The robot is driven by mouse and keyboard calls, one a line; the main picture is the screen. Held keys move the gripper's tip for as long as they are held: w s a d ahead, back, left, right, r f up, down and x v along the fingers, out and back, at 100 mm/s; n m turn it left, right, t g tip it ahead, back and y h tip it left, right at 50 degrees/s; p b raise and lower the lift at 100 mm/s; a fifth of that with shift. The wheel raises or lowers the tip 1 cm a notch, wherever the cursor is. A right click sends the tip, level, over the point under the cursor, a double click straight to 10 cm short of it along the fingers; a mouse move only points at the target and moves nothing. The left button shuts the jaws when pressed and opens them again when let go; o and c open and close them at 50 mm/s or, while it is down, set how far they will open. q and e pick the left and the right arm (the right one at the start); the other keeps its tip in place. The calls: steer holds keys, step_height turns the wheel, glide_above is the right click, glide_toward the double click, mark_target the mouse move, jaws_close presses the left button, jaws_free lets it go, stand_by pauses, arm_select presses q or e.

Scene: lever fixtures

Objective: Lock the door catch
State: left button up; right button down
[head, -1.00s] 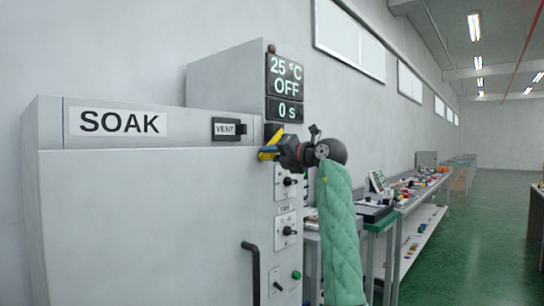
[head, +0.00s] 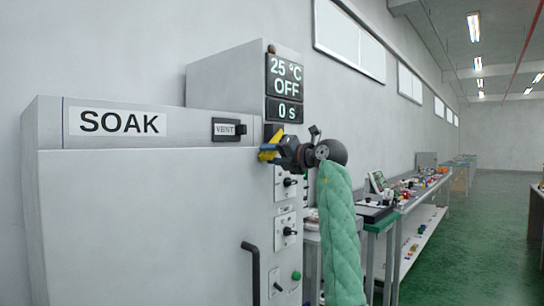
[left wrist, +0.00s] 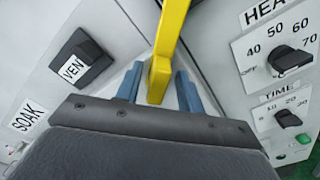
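The door catch shows as a yellow lever (head: 277,138) at the upper right edge of the SOAK cabinet's door, below the display. In the left wrist view the yellow lever (left wrist: 160,75) comes down from the top and ends between my blue fingertips. My left gripper (head: 268,149) is at the lever, with one finger on each side of it. In the left wrist view the gripper (left wrist: 160,88) is open, and a narrow gap shows on both sides of the lever. The catch's base is partly hidden by the gripper. My right gripper is in neither view.
The cabinet door (head: 145,220) has a black VENT slider (head: 228,129) above it and a black handle (head: 251,272) low down. A knob panel (head: 287,185) is close beside the gripper. Benches with small items stand along the wall at right; the green floor there is clear.

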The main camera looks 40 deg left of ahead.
arm_select(q)
steer(key=d, duration=0.7)
steer(key=shift+s+d, duration=0.25)
steer(key=shift+d, duration=0.1)
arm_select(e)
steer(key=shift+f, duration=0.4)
arm_select(q)
steer(key=shift+f, duration=0.1)
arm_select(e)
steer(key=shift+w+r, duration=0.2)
